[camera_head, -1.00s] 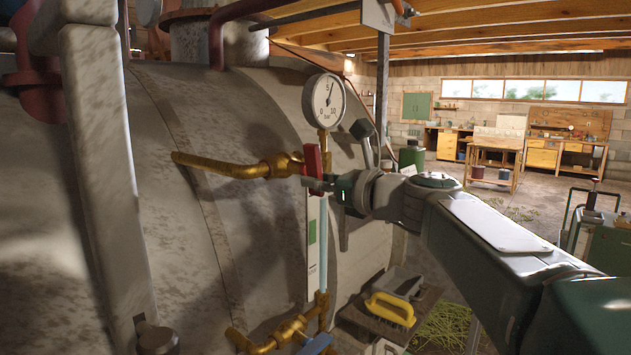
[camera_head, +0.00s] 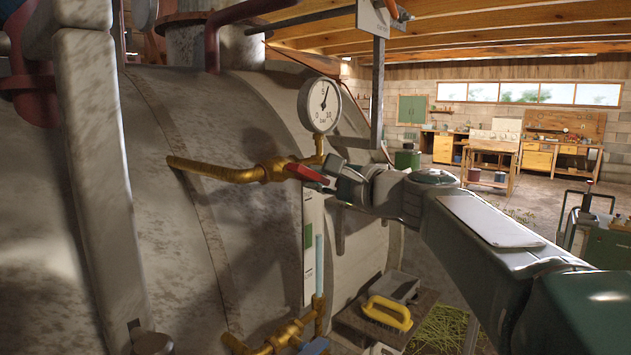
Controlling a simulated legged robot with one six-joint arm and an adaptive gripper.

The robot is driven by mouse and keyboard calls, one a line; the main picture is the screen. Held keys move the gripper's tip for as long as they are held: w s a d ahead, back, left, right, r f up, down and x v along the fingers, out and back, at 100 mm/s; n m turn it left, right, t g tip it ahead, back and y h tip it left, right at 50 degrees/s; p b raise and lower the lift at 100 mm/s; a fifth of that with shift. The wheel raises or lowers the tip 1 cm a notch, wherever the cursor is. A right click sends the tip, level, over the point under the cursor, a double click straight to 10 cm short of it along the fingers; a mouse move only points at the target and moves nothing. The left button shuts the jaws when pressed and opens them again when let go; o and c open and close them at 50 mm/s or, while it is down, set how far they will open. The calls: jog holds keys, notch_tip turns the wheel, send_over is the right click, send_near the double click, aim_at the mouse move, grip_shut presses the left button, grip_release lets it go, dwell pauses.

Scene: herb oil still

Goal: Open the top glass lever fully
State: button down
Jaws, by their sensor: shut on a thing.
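The top glass lever is a red handle (camera_head: 305,172) on the upper brass valve (camera_head: 275,168), below the round pressure gauge (camera_head: 320,105) on the big grey tank. It lies nearly flat, sloping a little down to the right. My gripper (camera_head: 326,184) comes in from the right and is shut on the lever's right end. My gripper partly hides that end. The sight glass (camera_head: 319,262) runs down below the valve to a lower brass valve (camera_head: 285,336), which has a blue handle (camera_head: 315,346) at the bottom edge.
A brass pipe (camera_head: 215,172) runs left from the upper valve along the tank. A grey post (camera_head: 95,180) stands at the left. A yellow-handled brush (camera_head: 388,312) lies on a low shelf below my arm. Open floor and workbenches lie at the back right.

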jog(key=n, duration=0.5)
jog(key=shift+r+n, duration=0.15)
jog(key=shift+n, duration=0.15)
dwell(0.4)
jog(key=c, duration=0.6)
grip_release()
jog(key=shift+c, duration=0.2)
jog(key=shift+r, duration=0.1)
